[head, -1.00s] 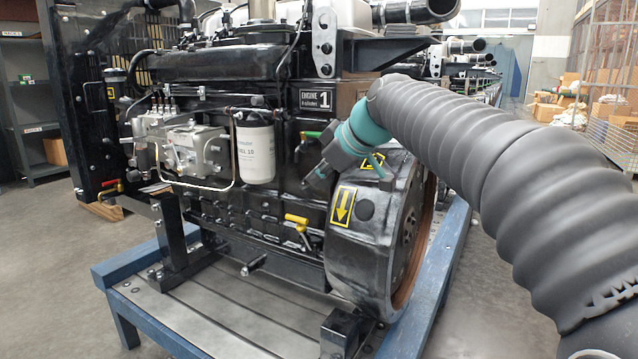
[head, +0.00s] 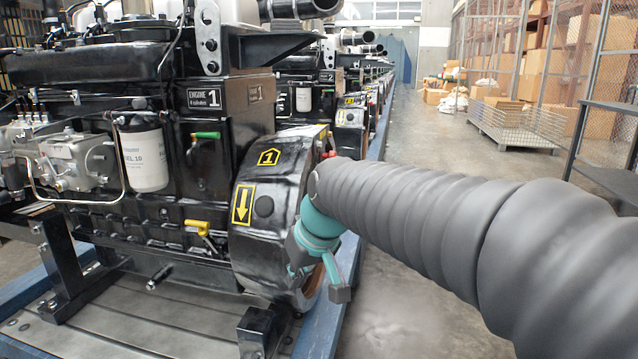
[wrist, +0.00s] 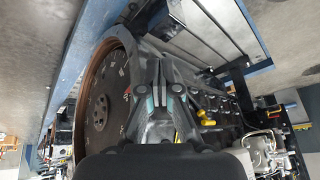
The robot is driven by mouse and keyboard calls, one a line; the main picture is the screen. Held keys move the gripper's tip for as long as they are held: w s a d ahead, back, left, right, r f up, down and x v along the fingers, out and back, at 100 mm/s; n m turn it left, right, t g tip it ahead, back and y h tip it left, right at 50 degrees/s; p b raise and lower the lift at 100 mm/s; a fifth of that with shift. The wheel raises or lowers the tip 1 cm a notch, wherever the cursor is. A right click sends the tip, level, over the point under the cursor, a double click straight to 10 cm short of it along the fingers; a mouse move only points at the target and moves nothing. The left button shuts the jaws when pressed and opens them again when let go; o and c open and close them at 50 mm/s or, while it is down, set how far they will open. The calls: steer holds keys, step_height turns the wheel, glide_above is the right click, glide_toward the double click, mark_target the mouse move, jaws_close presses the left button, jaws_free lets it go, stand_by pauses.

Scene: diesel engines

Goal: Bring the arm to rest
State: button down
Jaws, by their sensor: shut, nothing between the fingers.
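My gripper (head: 338,290) hangs at the end of my grey-sleeved arm in the head view, in front of the right side of the engine's black flywheel housing (head: 262,225). It points downward. In the wrist view my gripper (wrist: 163,62) shows with its fingers together and nothing between them. The rusty-rimmed flywheel (wrist: 108,95) is beside it there, to the left. I cannot tell from the pictures how small the gap to the housing is.
Engine 1 (head: 215,95) stands on a blue-edged stand (head: 325,325) at the left. A green handle (head: 206,135) and a yellow handle (head: 198,226) stick out of it. More engines line up behind. The aisle floor (head: 420,150) is clear; a wire-mesh pallet (head: 515,122) stands at the right.

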steer(key=s+d+f+m+h+p, duration=0.1)
steer(key=s+d+m, duration=0.2)
steer(key=s+d, duration=0.6)
steer(key=s+d+f+m+t+h+p, duration=0.1)
steer(key=s+d+f+m+h+p, duration=0.1)
steer(key=s+d, duration=0.8)
steer(key=shift+d+f+m+t+h, duration=0.3)
steer(key=shift+d+m, duration=0.05)
steer(key=shift+m, duration=0.15)
steer(key=shift+s, duration=0.1)
